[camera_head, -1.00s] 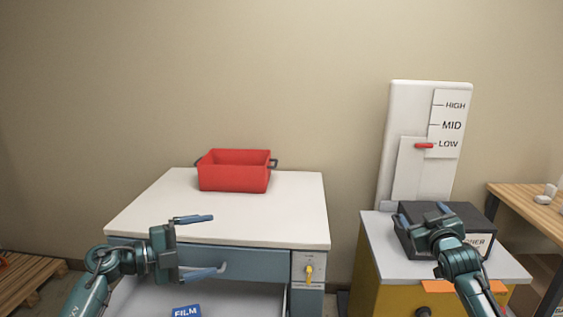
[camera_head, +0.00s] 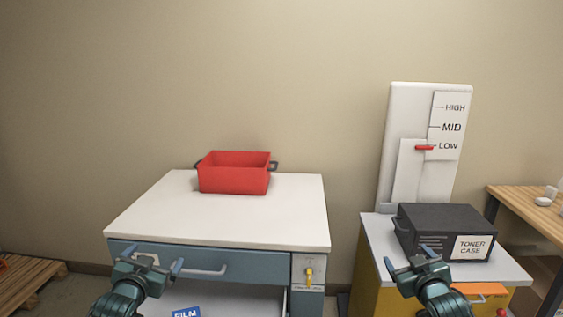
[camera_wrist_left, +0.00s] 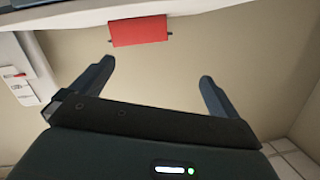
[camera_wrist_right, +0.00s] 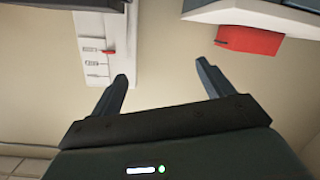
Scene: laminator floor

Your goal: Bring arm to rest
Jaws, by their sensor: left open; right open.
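My left gripper (camera_head: 148,266) is open and empty. It is low in front of the blue drawer front of the white-topped cabinet, and its fingers also show apart in the left wrist view (camera_wrist_left: 155,85). My right gripper (camera_head: 415,256) is open and empty, low in front of the toner case (camera_head: 446,230). Its spread fingers also show in the right wrist view (camera_wrist_right: 162,85). Both arms come up from the bottom edge of the head view.
A red bin (camera_head: 234,178) stands on the white cabinet top (camera_head: 220,230). A blue film pack (camera_head: 186,312) lies below the drawer handle, partly cut off. A slide panel with its red pointer (camera_head: 424,148) near LOW stands behind the toner case. A wooden shelf (camera_head: 530,212) is at right.

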